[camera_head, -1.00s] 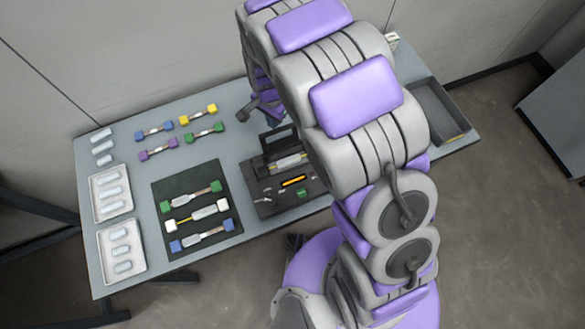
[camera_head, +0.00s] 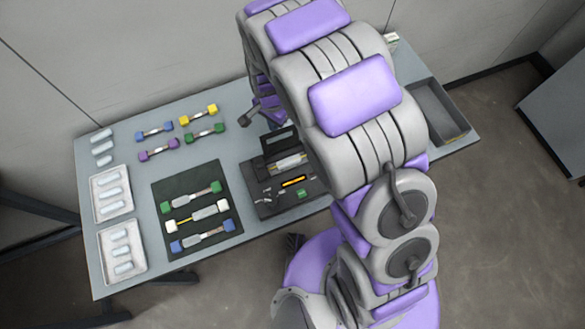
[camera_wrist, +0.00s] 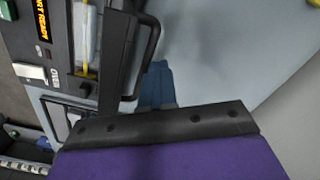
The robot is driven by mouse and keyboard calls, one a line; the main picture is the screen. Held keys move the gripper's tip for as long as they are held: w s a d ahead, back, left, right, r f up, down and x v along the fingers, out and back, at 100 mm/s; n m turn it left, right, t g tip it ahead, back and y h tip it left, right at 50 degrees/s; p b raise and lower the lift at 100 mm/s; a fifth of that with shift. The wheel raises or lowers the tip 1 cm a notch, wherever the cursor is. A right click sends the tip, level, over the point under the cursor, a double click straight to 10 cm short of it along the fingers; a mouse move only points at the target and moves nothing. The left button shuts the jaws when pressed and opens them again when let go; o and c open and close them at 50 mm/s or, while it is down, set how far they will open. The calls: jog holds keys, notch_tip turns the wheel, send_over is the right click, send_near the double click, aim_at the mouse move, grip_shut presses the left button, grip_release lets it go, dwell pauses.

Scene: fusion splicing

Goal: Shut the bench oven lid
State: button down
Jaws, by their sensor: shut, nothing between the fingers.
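The bench oven (camera_head: 285,188) is a dark box on the middle of the table, behind the front edge. Its orange display and a pale tube in its trough show in the wrist view (camera_wrist: 62,50). Its lid (camera_head: 278,141), a dark frame with a loop handle, stands raised at the back of the oven. The handle (camera_wrist: 152,45) also shows in the wrist view. My gripper (camera_wrist: 156,88) is shut and empty, its dark blue tips beside the lid handle. In the head view my arm partly hides the gripper and the oven's right side.
A black mat (camera_head: 158,207) with several colour-ended pieces lies left of the oven, with more such pieces behind it. White trays (camera_head: 126,211) stand at the far left. A grey bin (camera_head: 420,95) is at the right. The table behind the oven is partly clear.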

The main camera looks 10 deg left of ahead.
aim_at(280, 134)
jog(key=shift+s+d+f+g, duration=0.2)
jog(key=shift+s+d, duration=0.15)
jog(key=shift+s, duration=0.25)
jog(key=shift+s+d+f+g, duration=0.15)
jog(key=shift+s+d, duration=0.15)
jog(key=shift+s, duration=0.25)
jog(key=shift+s+d+r, duration=0.1)
jog(key=shift+s+d, duration=0.25)
jog(key=shift+s, duration=0.2)
jog(key=shift+s+d+r, duration=0.1)
jog(key=shift+s+d, duration=0.2)
jog(key=shift+s, duration=0.2)
jog(key=shift+s+d+f, duration=0.1)
jog(key=shift+s+d, duration=0.45)
jog(key=shift+s, duration=0.25)
jog(key=shift+r, duration=0.2)
notch_tip(280, 134, up, 7)
jog(key=w+p, duration=0.1)
jog(key=p, duration=0.3)
jog(key=shift+a, duration=0.35)
